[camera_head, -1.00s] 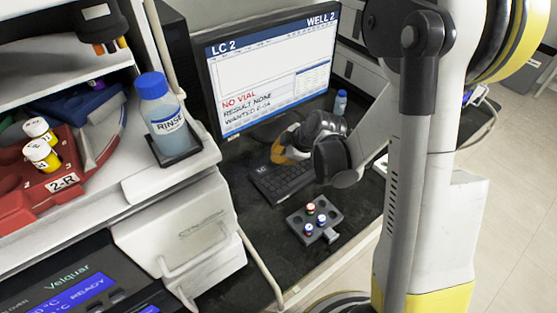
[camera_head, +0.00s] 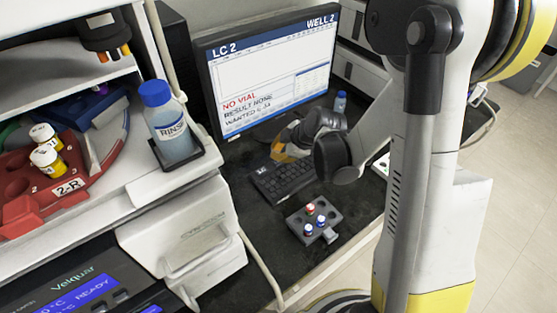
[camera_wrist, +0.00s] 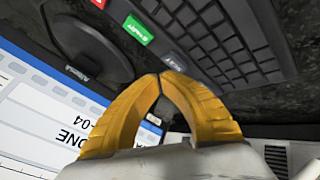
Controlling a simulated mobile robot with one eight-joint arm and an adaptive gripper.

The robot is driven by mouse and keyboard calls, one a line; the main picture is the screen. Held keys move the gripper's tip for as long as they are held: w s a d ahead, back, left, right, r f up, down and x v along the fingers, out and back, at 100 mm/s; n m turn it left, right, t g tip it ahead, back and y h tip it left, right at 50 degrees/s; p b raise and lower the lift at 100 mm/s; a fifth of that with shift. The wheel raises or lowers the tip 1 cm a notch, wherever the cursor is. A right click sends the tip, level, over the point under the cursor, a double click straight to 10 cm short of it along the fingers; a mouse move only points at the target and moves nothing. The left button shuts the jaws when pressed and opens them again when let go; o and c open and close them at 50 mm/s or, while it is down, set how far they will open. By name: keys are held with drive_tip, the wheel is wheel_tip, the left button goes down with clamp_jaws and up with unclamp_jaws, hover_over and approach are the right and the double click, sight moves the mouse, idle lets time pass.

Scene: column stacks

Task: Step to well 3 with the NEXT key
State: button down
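The monitor (camera_head: 265,70) is headed LC 2 and WELL 2. It shows NO VIAL in red, RESULT NONE and a WANTED line. The black keyboard (camera_head: 283,184) lies below it, partly behind my arm. My gripper (camera_head: 279,151) is above the keyboard's far side, close to the screen. In the wrist view, the yellow fingertips of my gripper (camera_wrist: 160,77) meet, with nothing between them. Beside them are the keyboard (camera_wrist: 225,40) and a green key (camera_wrist: 138,29), with part of a red key at the top edge.
A RINSE bottle (camera_head: 167,122) stands in a black tray on the left. A small blue-capped bottle (camera_head: 340,103) stands right of the monitor. Dark bench top around the rack is clear.

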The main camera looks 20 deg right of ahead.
drive_tip(key=shift+r, duration=0.15)
wheel_tip(320, 180, up, 5)
drive_tip(key=p, duration=0.3)
drive_tip(key=shift+p, duration=0.4)
drive_tip(key=shift+d, duration=0.1)
idle(2.8)
